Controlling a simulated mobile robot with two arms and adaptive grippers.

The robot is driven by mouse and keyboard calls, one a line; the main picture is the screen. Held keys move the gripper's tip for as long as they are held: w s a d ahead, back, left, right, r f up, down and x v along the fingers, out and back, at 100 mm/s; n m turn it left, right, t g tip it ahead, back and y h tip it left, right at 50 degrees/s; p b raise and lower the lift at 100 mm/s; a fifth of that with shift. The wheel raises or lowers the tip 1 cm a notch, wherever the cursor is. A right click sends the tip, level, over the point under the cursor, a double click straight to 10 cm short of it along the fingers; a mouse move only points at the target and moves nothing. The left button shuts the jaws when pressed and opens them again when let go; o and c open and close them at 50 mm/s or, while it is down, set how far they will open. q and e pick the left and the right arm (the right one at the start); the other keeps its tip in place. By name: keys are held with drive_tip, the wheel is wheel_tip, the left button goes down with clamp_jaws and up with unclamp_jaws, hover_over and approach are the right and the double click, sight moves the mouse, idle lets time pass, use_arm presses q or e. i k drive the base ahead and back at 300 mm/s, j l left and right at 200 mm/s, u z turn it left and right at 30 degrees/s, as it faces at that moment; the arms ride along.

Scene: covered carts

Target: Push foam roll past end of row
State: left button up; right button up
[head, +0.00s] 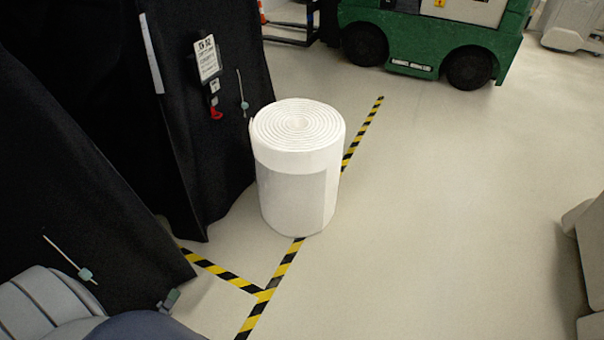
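The white foam roll (295,185) stands upright on the floor near the middle of the head view, its spiral end facing up. It stands over a yellow-and-black floor line (362,132), hiding part of it. It is close beside a black covered cart (190,130), whose cover ends just left of the roll; whether they touch I cannot tell. A second black covered cart (70,190) is nearer, at the left. Neither of my grippers shows in the view.
A green vehicle (430,45) with dark wheels stands at the back. An orange-and-white cone (262,12) is partly visible at the top. Pale equipment (590,250) stands at the right edge. The floor (450,200) right of the roll is clear.

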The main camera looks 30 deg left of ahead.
sight(297, 143)
drive_tip(key=i+u, duration=0.25)
drive_tip(key=u, duration=0.25)
drive_tip(key=i+u, duration=0.2)
drive_tip(key=u, duration=0.3)
